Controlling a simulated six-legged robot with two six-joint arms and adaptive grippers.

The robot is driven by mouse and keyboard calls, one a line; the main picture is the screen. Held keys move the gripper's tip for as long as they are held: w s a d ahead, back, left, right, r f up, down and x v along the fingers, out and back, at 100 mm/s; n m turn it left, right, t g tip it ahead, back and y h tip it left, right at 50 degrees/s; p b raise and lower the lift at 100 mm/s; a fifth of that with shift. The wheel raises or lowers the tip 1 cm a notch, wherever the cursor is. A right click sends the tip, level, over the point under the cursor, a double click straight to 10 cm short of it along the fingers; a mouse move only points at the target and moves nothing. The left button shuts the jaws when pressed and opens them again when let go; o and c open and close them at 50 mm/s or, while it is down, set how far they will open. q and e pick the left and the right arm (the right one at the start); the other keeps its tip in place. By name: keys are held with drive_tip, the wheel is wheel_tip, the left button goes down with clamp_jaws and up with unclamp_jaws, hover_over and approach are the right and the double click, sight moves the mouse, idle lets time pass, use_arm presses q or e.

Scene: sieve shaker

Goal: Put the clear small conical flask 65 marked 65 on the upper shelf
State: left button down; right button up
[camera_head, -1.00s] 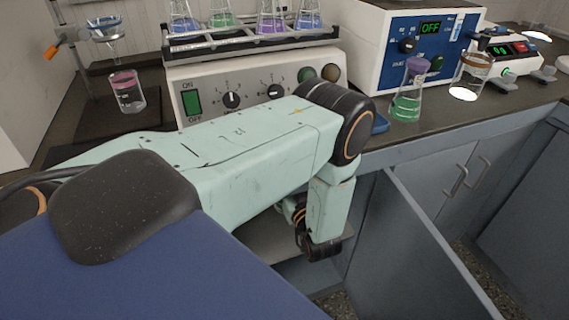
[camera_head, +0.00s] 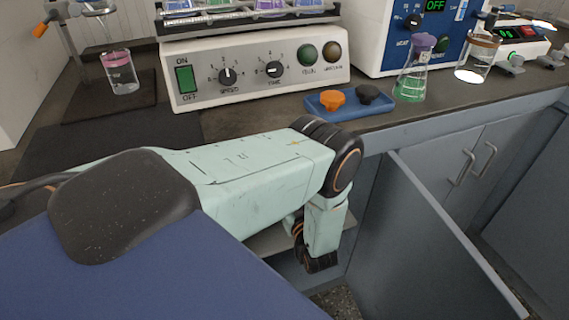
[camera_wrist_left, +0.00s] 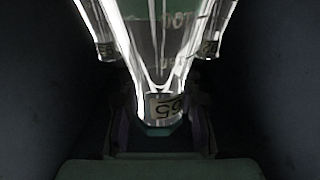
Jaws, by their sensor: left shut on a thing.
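The clear conical flask marked 65 (camera_wrist_left: 165,106) fills the upper middle of the left wrist view, its label upside down in the picture. My left gripper (camera_wrist_left: 160,132) is shut on the flask at its narrow, labelled end. In the head view my left arm reaches over the bench edge and down into the open cabinet below; its fingers and the flask are hidden there. A grey shelf board (camera_head: 272,240) shows inside the cabinet, partly behind my arm. I cannot tell whether the flask touches a shelf. My right gripper is not in view.
An open cabinet door (camera_head: 425,235) stands just right of my arm. On the bench above are a shaker (camera_head: 250,75), a blue tray (camera_head: 350,112) with orange and black pieces, a green-filled flask (camera_head: 411,80) and a beaker (camera_head: 477,60). Dark surfaces flank the flask in the wrist view.

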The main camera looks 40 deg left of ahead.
use_arm(q)
drive_tip(key=c, duration=0.9)
unclamp_jaws()
drive_tip(key=shift+f, duration=0.1)
drive_tip(key=shift+c, duration=0.2)
